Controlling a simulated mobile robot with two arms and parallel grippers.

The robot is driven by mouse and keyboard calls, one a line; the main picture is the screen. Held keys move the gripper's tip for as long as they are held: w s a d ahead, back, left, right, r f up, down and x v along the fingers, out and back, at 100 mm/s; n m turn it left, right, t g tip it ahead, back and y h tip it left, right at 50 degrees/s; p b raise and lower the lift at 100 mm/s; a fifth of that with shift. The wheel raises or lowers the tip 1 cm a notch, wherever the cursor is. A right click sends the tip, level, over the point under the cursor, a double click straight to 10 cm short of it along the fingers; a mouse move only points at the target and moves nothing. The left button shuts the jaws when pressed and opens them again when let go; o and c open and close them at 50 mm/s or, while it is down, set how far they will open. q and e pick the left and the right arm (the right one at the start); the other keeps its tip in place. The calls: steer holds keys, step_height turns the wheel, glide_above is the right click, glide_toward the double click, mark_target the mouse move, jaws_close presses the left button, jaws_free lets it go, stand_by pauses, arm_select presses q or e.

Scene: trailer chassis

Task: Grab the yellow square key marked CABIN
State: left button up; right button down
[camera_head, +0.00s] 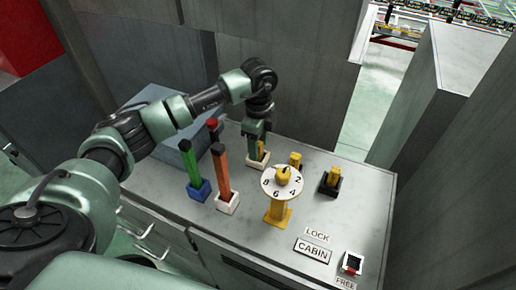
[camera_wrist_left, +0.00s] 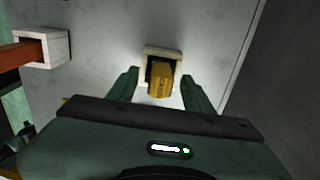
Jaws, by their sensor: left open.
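A yellow key (camera_head: 261,147) stands in a white holder (camera_head: 257,162) near the back of the grey cabinet top. It also shows in the left wrist view (camera_wrist_left: 160,82). My left gripper (camera_head: 258,136) is open, pointing down over this key. In the wrist view its fingers are on either side of the key, with gaps showing. Two other yellow pieces stand in dark holders, one behind the dial (camera_head: 295,160) and one farther right (camera_head: 332,177). No marking is readable on any key. A CABIN label (camera_head: 312,250) lies at the front. My right gripper is not in view.
A yellow post with a numbered white dial (camera_head: 281,183) stands in front. Green (camera_head: 190,168) and orange (camera_head: 222,172) sticks stand in holders to the left, near a blue box (camera_head: 150,118). A LOCK label (camera_head: 317,234) and a small switch box (camera_head: 352,263) are at the front right.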

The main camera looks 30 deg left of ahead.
arm_select(q)
steer(key=shift+f, duration=0.8)
jaws_close()
steer(key=shift+r, duration=0.2)
